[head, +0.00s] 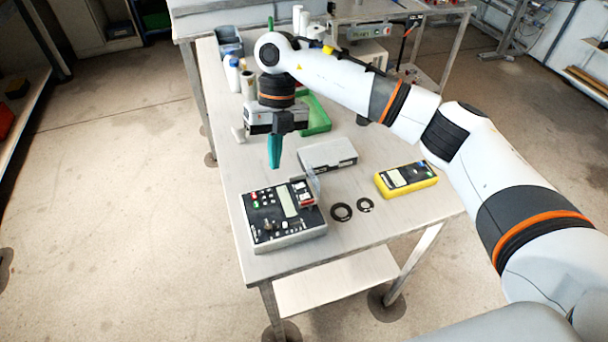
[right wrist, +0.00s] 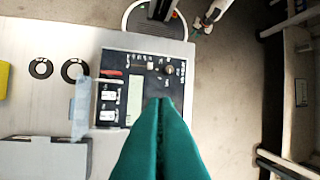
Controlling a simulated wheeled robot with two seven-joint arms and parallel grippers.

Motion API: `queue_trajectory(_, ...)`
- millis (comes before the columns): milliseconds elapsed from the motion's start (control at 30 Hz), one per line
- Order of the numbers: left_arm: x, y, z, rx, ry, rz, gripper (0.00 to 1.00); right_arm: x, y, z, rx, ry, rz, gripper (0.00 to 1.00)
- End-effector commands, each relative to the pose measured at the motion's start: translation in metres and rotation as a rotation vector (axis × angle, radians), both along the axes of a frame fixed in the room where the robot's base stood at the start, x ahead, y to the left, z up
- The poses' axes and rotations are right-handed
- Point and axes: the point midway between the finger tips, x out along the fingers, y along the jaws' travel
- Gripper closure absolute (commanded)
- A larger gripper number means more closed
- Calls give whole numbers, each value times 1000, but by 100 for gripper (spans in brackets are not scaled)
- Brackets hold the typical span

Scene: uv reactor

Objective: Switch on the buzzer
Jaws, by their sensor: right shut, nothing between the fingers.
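A grey control box with a dark panel (head: 283,217) sits near the front left corner of the table. Its panel carries a pale display, several small buttons, a knob and a red-and-white switch section under a raised clear cover (head: 314,184). No part is readable as the buzzer switch. The box also shows in the right wrist view (right wrist: 145,91). My right gripper (head: 275,166), with teal fingers, points down above the table just behind the box. Its fingers are together and empty. In the right wrist view the fingertips (right wrist: 162,101) overlap the panel beside the display. My left gripper is not in view.
A grey case (head: 328,155) lies behind the box. Two black rings (head: 341,211) and a yellow meter (head: 406,179) lie to its right. A green tray (head: 317,116) and bottles (head: 233,75) stand farther back. Bare tabletop surrounds the rings.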

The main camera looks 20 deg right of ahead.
Motion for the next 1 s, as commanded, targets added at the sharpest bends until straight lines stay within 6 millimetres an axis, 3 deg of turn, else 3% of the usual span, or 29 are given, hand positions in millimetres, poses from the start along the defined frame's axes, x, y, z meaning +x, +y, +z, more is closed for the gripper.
queue_trajectory(100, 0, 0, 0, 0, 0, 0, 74, 10, -35, 17, -162, -9, -34, 100)
queue_trajectory(200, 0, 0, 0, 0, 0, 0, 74, 13, -51, 25, -236, -10, -54, 100)
queue_trajectory(633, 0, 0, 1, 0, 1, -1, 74, 13, -56, 26, -263, -6, -58, 100)
queue_trajectory(767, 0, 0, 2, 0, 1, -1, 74, 10, -57, 17, -262, -4, -58, 100)
queue_trajectory(1000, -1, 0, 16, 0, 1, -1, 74, -4, -60, -23, -262, -2, -57, 100)
